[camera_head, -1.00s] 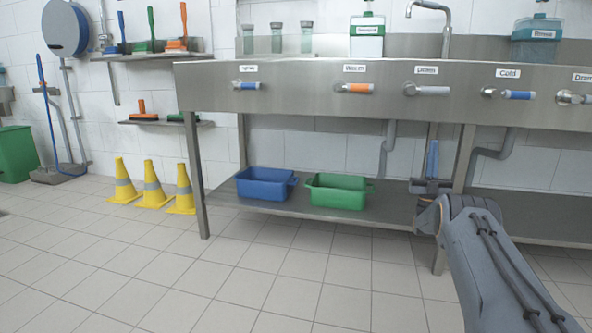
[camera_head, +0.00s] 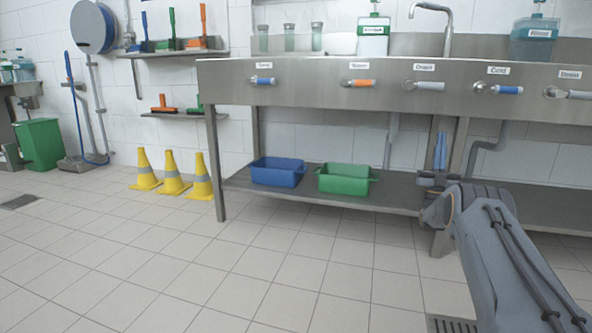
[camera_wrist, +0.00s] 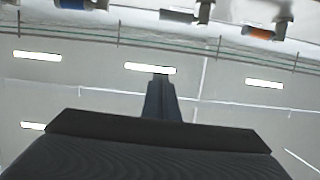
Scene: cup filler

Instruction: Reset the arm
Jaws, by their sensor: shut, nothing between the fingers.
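My gripper (camera_head: 440,152) is in front of the sink counter in the head view, at the end of my arm, which comes in from the lower right. Its blue-grey fingers point up and are shut together with nothing held. In the wrist view my gripper (camera_wrist: 160,84) shows as a dark shape at the middle. Past it are pale lit strips and, along the top edge, parts of tap handles, with an orange one (camera_wrist: 259,34) at the right.
The steel sink counter (camera_head: 300,88) has several labelled taps. A blue bin (camera_head: 278,173) and a green bin (camera_head: 343,180) stand on its lower shelf. Yellow cones (camera_head: 172,175) stand at the left, near a green waste bin (camera_head: 42,143). The tiled floor in front is clear.

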